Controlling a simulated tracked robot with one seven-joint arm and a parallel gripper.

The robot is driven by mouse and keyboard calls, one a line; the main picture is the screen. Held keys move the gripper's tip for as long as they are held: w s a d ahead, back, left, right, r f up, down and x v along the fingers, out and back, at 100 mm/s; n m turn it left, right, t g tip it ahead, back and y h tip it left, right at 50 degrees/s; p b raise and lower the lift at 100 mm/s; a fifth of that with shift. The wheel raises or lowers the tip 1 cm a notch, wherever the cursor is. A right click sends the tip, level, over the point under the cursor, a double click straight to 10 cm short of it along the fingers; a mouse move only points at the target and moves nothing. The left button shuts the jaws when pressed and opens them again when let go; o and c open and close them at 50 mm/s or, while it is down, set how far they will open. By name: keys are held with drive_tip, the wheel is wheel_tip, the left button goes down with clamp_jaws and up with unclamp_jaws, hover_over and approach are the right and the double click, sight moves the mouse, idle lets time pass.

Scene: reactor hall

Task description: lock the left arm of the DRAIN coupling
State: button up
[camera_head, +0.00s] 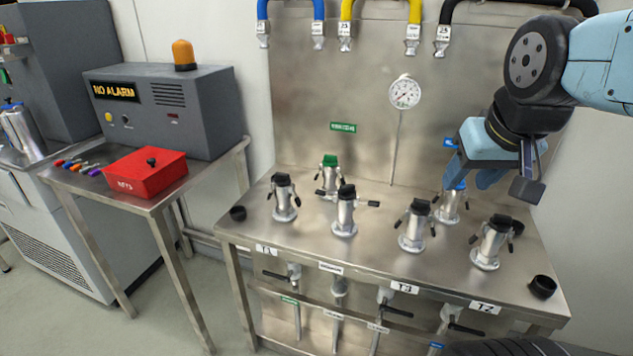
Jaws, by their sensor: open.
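Several metal couplings with side arms stand on the steel bench. I cannot read a DRAIN label clearly. The blue-topped coupling (449,207) stands at the back right, its upper part partly hidden by my gripper (470,178). My gripper is open and comes down from the upper right, close above this coupling; I cannot tell whether they touch. Its arms are not clear. The black-capped middle coupling (346,218), behind a small unreadable front label (331,267), has its arms spread out sideways. A green-capped coupling (330,176) stands behind it.
Black-capped couplings stand behind the T1 (266,249), T3 (405,287) and T2 (485,307) labels. Black cups (542,287) sit on the bench. A gauge (404,93) and coloured hoses are at the back. A red box (146,175) is on the left table.

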drive_tip(key=n+g+y, duration=0.4)
drive_tip(key=n, duration=1)
hover_over(320, 192)
drive_tip(key=s+d, duration=0.2)
drive_tip(key=d, duration=0.4)
wheel_tip(320, 192, down, 11)
drive_tip(key=x, duration=1.3)
drive_tip(key=shift+a+f, duration=0.2)
drive_tip(key=shift+a, duration=0.25)
drive_tip(key=shift+c, duration=0.4)
